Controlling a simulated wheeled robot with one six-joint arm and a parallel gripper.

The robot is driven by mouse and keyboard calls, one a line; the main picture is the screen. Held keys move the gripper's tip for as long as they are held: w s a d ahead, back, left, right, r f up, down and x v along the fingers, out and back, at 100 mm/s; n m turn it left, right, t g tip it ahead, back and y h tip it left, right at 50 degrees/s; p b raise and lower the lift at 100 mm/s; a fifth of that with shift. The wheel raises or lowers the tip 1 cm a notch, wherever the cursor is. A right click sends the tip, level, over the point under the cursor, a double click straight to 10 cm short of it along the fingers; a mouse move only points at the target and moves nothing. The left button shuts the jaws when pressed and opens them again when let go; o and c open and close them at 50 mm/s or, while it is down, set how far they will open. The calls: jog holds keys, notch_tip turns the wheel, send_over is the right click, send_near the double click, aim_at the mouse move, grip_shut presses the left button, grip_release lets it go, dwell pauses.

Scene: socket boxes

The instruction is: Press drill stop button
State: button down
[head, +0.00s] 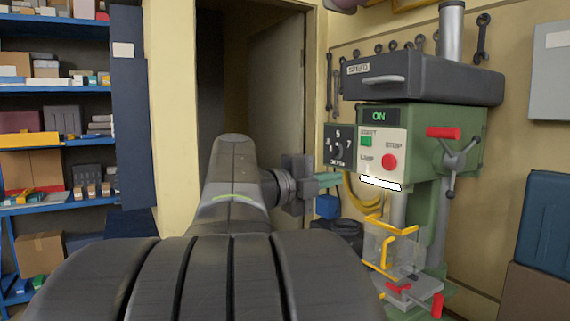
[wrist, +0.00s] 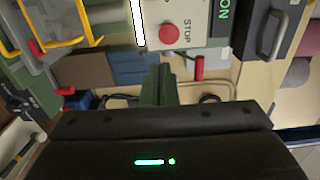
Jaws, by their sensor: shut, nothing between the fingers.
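The green drill press (head: 468,135) stands at the right in the head view. Its pale control panel carries the round red stop button (head: 389,161), labelled STOP, and a green start button (head: 366,141) to its upper left. A display above them reads ON in green. In the wrist view the panel appears turned sideways, with the stop button (wrist: 175,33) near the top. My gripper (head: 339,179) is shut and empty, left of the panel in the head view. In the wrist view its fingers (wrist: 158,70) lie below the stop button, apart from it in the picture.
A black speed dial plate (head: 338,147) is beside the panel. A lit white lamp strip (head: 380,183) and a yellow-framed guard (head: 388,240) are below it. A red-knobbed feed handle (head: 443,132) sticks out at the right. Blue shelves (head: 55,90) stand at the left.

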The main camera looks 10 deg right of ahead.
aim_at(387, 169)
jog(key=shift+s, duration=0.2)
jog(key=shift+w, duration=0.1)
jog(key=p+x, duration=0.4)
jog(key=x, duration=1)
jog(key=shift+r, duration=0.1)
